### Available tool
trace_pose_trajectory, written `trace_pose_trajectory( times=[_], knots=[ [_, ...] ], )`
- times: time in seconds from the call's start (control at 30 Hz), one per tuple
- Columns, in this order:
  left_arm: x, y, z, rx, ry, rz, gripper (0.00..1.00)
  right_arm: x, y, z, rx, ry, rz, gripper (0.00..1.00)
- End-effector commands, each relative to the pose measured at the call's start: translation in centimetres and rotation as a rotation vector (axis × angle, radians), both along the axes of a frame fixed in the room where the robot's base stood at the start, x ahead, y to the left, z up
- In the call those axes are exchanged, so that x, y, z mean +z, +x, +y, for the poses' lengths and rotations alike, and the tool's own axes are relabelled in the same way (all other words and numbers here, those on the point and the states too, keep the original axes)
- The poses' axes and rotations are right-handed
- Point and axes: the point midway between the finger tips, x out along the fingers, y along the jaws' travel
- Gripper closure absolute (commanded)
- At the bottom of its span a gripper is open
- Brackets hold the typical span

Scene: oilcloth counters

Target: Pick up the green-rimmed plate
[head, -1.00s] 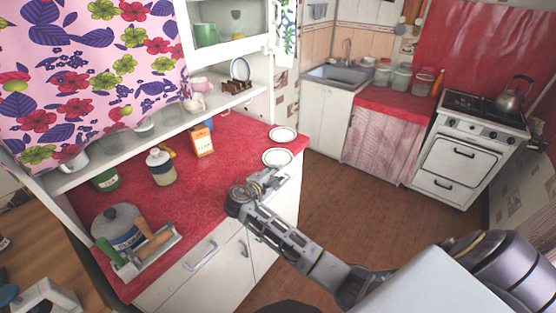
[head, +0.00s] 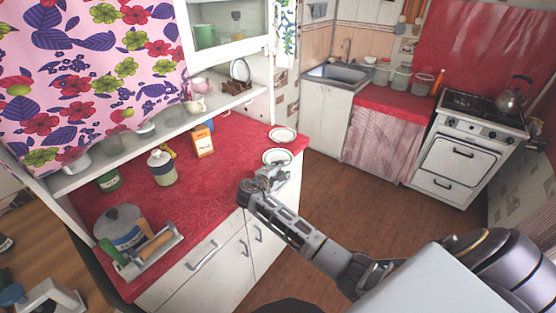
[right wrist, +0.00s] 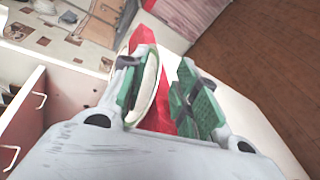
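Two small white plates lie on the red counter's far right end in the head view: a nearer plate (head: 277,156) and a farther plate (head: 283,134). Their rim colours are too small to tell apart there. My right gripper (head: 272,176) is at the front edge of the nearer plate. In the right wrist view a pale plate (right wrist: 147,88) with a darker rim shows almost edge-on, close beside the left finger. The right gripper (right wrist: 163,95) is open, with its green-padded fingers apart and a gap between the plate and the right finger. My left gripper is not in view.
The red counter (head: 225,190) carries an orange box (head: 203,141), a lidded jar (head: 161,168), a green tin (head: 107,180) and a grey-lidded pot (head: 122,228). A shelf unit stands over its back. Wooden floor (head: 345,215) lies clear to the right.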

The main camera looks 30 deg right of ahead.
Motion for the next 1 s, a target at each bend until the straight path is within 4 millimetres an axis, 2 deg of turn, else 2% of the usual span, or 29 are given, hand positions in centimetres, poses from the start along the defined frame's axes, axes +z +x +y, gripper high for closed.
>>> trace_pose_trajectory(
  times=[0.47,0.7,1.0],
  knots=[
    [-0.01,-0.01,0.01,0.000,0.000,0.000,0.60,-0.09,0.05,-0.08,0.001,0.001,0.000,0.70],
    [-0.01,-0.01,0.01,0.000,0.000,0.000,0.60,-0.10,0.04,-0.08,0.001,0.001,0.000,1.00],
    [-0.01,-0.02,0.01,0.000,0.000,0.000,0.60,-0.04,0.07,-0.08,0.001,0.001,-0.001,1.00]
  ],
)
